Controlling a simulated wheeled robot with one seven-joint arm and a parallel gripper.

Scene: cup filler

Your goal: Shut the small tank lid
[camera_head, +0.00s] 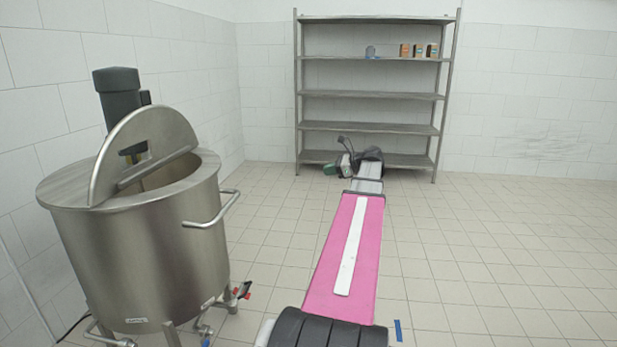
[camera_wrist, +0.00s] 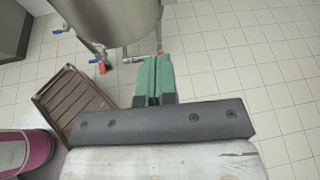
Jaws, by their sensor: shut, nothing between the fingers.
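The small tank lid (camera_head: 147,150) is a half-round steel plate on top of the steel tank (camera_head: 140,250) at the left of the head view. The lid stands raised and tilted, and the tank's opening shows behind and beside it. The tank's lower part shows at the top of the wrist view (camera_wrist: 112,20). My gripper (camera_wrist: 153,72) has green fingers, shut together with nothing between them. In the head view my arm reaches forward, well right of the tank. My gripper is apart from the lid, and the lid is outside the wrist view.
A bent handle (camera_head: 212,212) sticks out from the tank's right side. A metal shelf rack (camera_head: 370,95) stands at the back wall, with small boxes (camera_head: 418,50) up high. The tiled floor at right is clear.

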